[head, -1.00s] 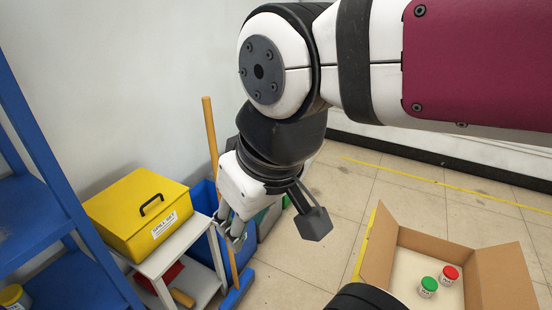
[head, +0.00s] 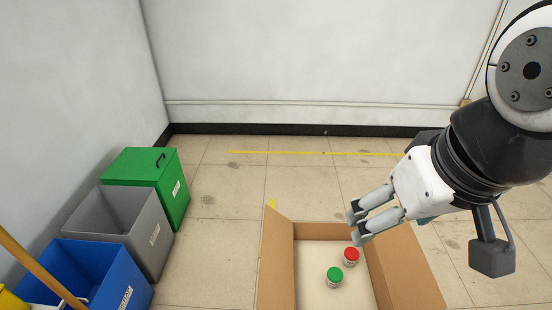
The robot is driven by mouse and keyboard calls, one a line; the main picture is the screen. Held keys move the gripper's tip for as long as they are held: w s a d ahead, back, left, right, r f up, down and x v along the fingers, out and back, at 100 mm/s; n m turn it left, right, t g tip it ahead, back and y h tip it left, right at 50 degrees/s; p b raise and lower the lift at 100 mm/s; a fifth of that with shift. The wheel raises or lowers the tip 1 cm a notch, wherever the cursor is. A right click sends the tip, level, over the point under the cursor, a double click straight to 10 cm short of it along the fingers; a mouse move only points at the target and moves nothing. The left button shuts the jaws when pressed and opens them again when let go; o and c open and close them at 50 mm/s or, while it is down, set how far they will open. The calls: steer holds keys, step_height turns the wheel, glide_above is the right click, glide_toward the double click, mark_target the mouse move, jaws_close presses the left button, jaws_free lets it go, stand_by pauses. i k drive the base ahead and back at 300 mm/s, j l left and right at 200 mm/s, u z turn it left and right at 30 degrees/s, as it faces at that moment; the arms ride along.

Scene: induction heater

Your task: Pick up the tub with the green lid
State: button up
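The tub with the green lid (head: 334,278) stands upright in an open cardboard box (head: 279,265) at the bottom middle of the head view. A tub with a red lid (head: 351,257) stands just behind it to the right. My gripper (head: 356,227) is at the right, above the box's right side in the picture. Its two fingers point left and are apart, with nothing seen between them. It is clear of both tubs. The near part of the box is cut off by the frame's bottom edge.
A green lidded bin (head: 150,180), a grey bin (head: 125,225) and a blue bin (head: 92,275) stand in a row at the left. A wooden handle (head: 40,270) leans across the lower left corner. The tiled floor behind the box is clear up to the wall.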

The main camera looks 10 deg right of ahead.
mark_target(335, 275)
steer(key=z, duration=0.35)
steer(key=k+j, duration=0.1)
steer(key=j, duration=1.2)
steer(key=k+z, duration=0.05)
